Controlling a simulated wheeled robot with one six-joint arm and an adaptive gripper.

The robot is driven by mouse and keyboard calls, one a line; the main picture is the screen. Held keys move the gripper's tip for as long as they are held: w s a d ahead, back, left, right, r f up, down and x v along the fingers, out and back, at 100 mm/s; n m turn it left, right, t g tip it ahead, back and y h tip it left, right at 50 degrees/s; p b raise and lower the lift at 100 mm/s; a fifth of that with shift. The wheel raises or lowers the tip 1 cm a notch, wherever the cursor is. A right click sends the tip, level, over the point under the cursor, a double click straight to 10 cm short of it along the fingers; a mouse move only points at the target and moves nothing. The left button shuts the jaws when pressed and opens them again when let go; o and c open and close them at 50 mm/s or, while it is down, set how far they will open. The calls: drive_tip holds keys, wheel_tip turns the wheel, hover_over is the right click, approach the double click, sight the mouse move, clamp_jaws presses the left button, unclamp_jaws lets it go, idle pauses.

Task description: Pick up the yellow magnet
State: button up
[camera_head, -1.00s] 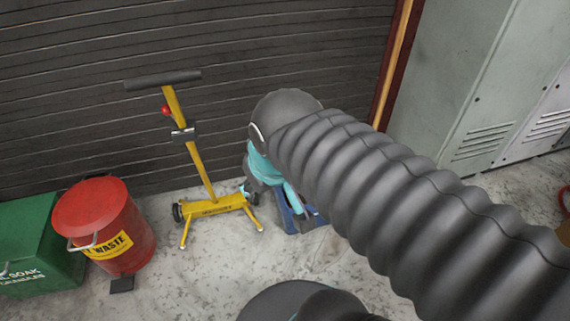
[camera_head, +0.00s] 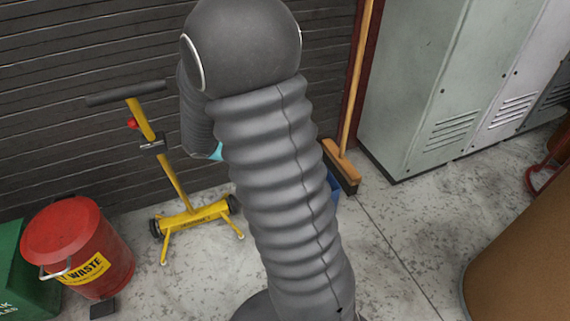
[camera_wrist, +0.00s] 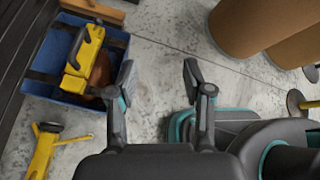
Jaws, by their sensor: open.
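A yellow block-shaped tool with a dark handle, which looks like the yellow magnet (camera_wrist: 84,58), lies in a blue crate (camera_wrist: 66,106) at the upper left of the wrist view. A rounded brown thing lies beside it in the crate. My gripper (camera_wrist: 160,76) is open and empty, its two fingers apart over bare floor to the right of the crate. In the head view my arm hides the gripper and the magnet; only a sliver of the blue crate (camera_head: 334,187) shows beside the arm.
A yellow wheeled stand with a T-handle (camera_head: 190,217) stands by the dark shutter, left of my arm. A red waste bin (camera_head: 78,245), a broom (camera_head: 342,168), grey lockers (camera_head: 430,90) and a brown drum (camera_head: 520,250) stand around. Floor right of the crate is clear.

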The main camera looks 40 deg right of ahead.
drive_tip(key=w+d+f+n+t+h, duration=0.2)
drive_tip(key=w+f+n, duration=0.2)
drive_tip(key=f+n, duration=0.35)
drive_tip(key=w+d+f+n+t+h, duration=0.1)
drive_tip(key=w+f+n+t, duration=0.25)
drive_tip(key=f+n, duration=0.4)
drive_tip(key=w+d+f+n+t+h, duration=0.1)
drive_tip(key=w+d+f+n+h, duration=0.1)
drive_tip(key=w+f+n, duration=0.5)
drive_tip(key=shift+m, duration=0.4)
drive_tip(key=d, duration=0.2)
drive_tip(key=d+f, duration=0.1)
drive_tip(key=d, duration=0.1)
drive_tip(key=d+f, duration=0.1)
drive_tip(key=d, duration=0.2)
drive_tip(key=shift+d, duration=0.1)
drive_tip(key=shift+x, duration=2.65)
drive_tip(key=shift+s+f, duration=0.1)
drive_tip(key=shift+f, duration=0.1)
drive_tip(key=shift+c, duration=0.3)
clamp_jaws()
drive_tip(key=shift+r, duration=0.1)
